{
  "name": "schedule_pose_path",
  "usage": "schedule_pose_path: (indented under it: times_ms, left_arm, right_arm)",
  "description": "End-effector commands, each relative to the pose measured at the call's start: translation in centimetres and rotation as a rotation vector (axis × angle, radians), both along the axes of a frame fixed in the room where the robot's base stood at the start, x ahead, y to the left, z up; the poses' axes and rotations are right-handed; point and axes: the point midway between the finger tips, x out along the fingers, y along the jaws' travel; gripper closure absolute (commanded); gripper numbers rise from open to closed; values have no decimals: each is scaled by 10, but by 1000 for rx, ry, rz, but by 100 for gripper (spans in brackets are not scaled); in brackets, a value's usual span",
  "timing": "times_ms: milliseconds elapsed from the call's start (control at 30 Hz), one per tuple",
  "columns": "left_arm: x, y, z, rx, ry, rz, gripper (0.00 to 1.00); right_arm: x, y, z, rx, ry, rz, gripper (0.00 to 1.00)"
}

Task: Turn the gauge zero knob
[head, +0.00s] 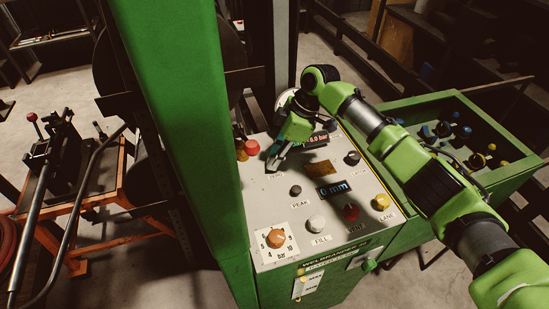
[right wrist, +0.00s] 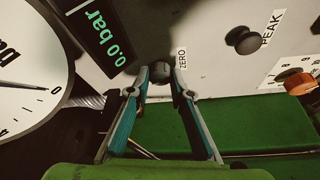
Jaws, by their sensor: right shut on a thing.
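The gauge zero knob (right wrist: 160,70) is a small dark knob on the grey panel (head: 262,213), with a ZERO label beside it. My right gripper (right wrist: 161,78) has its two fingertips on either side of the knob and is shut on it. In the head view my right gripper (head: 273,163) reaches down to the panel's back left and hides the knob. The round white pressure gauge (right wrist: 25,88) is at the left in the wrist view, its needle near 0. A display (right wrist: 104,30) beside it reads 0.0 bar. My left gripper is not in view.
The PEAK knob (head: 296,190) and FILL knob (head: 316,223) are nearby. An orange dial (head: 276,238) sits at the front left. A green column (head: 185,110) rises close to the panel's left side. A green bin (head: 450,130) with fittings stands right.

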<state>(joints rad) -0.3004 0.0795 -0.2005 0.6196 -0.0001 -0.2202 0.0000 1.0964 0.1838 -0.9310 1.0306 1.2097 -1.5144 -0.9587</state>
Motion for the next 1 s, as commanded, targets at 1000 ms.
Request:
schedule_pose_path:
  times_ms: [1000]
  left_arm:
    - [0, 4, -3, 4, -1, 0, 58]
  right_arm:
    - [1, -1, 3, 0, -2, 48, 73]
